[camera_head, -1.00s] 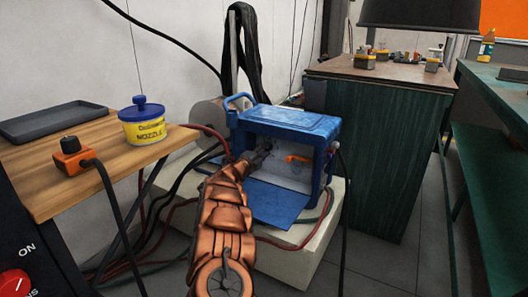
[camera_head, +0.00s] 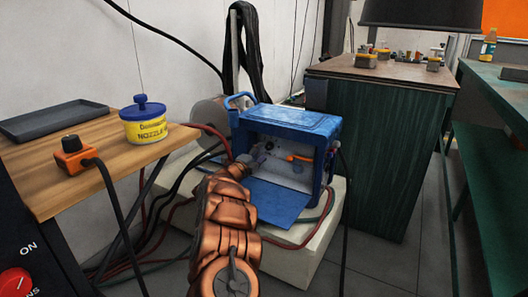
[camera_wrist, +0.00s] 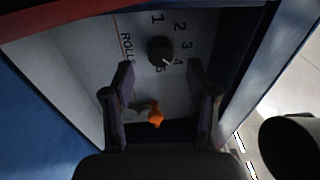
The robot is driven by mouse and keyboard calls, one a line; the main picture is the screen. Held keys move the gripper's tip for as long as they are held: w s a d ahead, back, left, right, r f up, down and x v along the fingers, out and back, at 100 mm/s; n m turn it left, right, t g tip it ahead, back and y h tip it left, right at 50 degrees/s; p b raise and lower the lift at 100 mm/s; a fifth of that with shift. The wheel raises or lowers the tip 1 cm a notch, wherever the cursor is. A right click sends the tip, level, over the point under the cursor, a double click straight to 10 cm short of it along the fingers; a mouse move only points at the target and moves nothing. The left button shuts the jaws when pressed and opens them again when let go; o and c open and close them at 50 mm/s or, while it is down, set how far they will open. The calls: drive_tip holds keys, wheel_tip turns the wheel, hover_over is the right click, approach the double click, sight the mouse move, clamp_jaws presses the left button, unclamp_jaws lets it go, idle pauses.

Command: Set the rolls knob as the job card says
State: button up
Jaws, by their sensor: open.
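The rolls knob (camera_wrist: 160,50) is a round black knob on a pale panel, with numbers 1 to 5 around it and a partly hidden "ROLLS" label. Its white mark appears to point between 4 and 5. My gripper (camera_wrist: 168,79) is open and empty, its fingers apart in front of the panel, with the knob beyond them and not touched. In the head view my gripper (camera_head: 258,158) is at the open front of the blue machine (camera_head: 290,120). I cannot make out a job card in these views.
An orange lever (camera_wrist: 155,114) is on the panel between my fingers; it also shows in the head view (camera_head: 299,158). A wooden shelf (camera_head: 100,152) with a yellow tub (camera_head: 145,127) stands left; hoses run around the machine.

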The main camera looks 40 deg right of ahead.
drive_tip(key=v, duration=0.8)
drive_tip(key=shift+a, duration=0.35)
